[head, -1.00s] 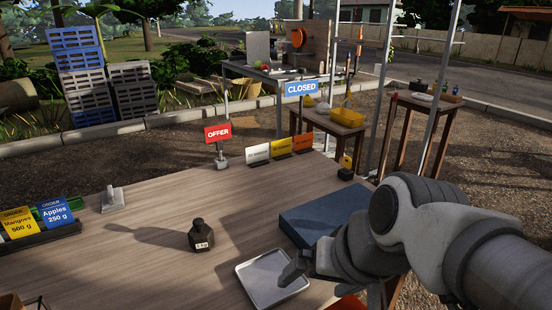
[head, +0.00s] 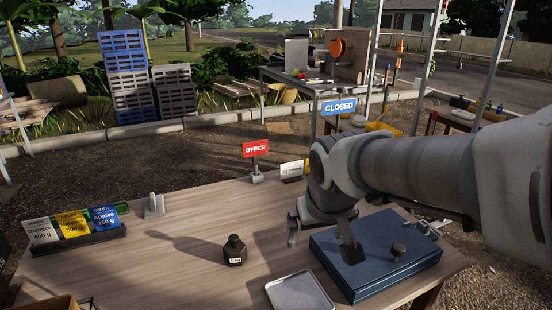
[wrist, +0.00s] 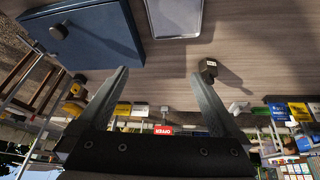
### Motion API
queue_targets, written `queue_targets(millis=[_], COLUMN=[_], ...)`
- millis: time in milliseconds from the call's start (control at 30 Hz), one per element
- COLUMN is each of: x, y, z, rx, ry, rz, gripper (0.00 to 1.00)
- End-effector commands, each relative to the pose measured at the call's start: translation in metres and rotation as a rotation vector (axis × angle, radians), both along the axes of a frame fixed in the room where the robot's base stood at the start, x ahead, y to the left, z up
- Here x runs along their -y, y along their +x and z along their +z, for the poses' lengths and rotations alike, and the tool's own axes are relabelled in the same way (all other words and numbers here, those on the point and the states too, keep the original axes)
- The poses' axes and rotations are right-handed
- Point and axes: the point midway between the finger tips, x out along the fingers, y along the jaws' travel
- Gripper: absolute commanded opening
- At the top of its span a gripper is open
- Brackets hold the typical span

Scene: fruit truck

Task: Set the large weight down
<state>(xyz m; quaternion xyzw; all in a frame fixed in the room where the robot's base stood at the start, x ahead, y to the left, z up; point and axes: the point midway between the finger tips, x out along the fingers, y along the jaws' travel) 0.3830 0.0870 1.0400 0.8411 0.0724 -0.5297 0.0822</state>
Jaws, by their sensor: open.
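The large weight (head: 235,252) is dark, with a knob on top and a pale label. It stands upright on the wooden table (head: 180,236), left of the metal tray. In the wrist view the weight (wrist: 208,68) shows beside the right finger's tip. My gripper (head: 321,238) is open and empty, above the table near the left edge of the blue case. In the wrist view both fingers of my gripper (wrist: 161,77) are spread wide with nothing between them. The gripper is apart from the weight.
A metal tray (head: 300,291) lies at the table's front. The blue case (head: 388,272) has a small dark knob-like piece (head: 398,250) on top. Order cards (head: 73,226) stand at the left, an OFFER sign (head: 255,149) at the back. The table's middle-left is mostly clear.

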Motion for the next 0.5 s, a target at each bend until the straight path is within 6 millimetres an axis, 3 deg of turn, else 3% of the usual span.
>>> queue_targets(millis=[200,500], x=[-0.056,-0.133], y=[0.042,0.078], z=[-0.003,-0.029], rx=[-0.026,-0.056], ry=[0.002,0.028], rz=[0.095,0.205], gripper=[1.00,1.00])
